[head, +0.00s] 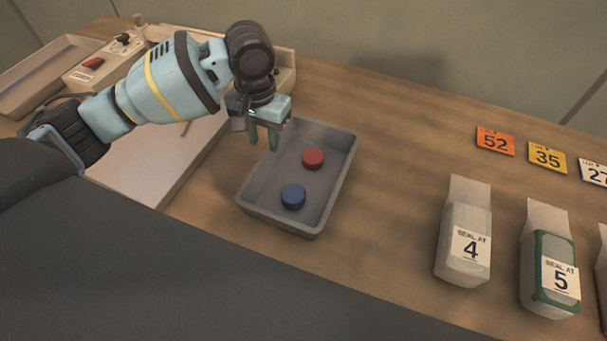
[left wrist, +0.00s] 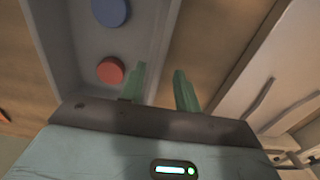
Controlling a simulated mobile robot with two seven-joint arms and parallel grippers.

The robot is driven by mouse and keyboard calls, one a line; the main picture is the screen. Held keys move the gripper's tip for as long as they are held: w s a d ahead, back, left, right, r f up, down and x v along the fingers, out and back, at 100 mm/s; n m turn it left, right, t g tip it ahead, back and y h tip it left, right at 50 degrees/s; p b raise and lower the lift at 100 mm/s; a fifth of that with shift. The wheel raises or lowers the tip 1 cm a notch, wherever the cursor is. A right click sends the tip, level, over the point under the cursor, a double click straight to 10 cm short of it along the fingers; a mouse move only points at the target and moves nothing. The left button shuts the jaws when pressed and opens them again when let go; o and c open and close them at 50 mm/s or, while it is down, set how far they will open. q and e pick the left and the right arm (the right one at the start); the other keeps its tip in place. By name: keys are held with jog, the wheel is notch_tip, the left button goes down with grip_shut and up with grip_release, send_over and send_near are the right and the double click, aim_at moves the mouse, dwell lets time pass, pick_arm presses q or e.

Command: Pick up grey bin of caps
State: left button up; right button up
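The grey bin (head: 279,222) sits on the wooden table near the middle of the head view; part of it also shows in the left wrist view (left wrist: 75,40). It holds a red cap (head: 313,159) and a blue cap (head: 293,196), lying apart on its floor. My left gripper (head: 262,138) is over the bin's left wall near the far corner, green fingers pointing down. In the left wrist view its fingers (left wrist: 160,88) are apart, one on each side of the wall, with nothing held. Whether they touch the wall I cannot tell. My right gripper is not in view.
A pale machine with a flat plate (head: 150,165) stands left of the bin, partly behind my left arm. Clear bags numbered 4 (head: 465,235) and 5 (head: 548,262) stand at right. Number cards (head: 495,141) lie behind them. The table right of the bin is clear.

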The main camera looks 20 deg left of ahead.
aim_at(268, 153)
pick_arm(q)
jog(key=shift+w+d+f+b, duration=0.1)
jog(key=shift+d+f+b, duration=0.05)
jog(key=shift+f, duration=1.3)
jog(key=shift+w+d+f+b, duration=0.1)
jog(key=shift+f+b, duration=0.05)
jog(key=shift+f, duration=1.25)
jog(key=shift+c, duration=0.4)
grip_shut()
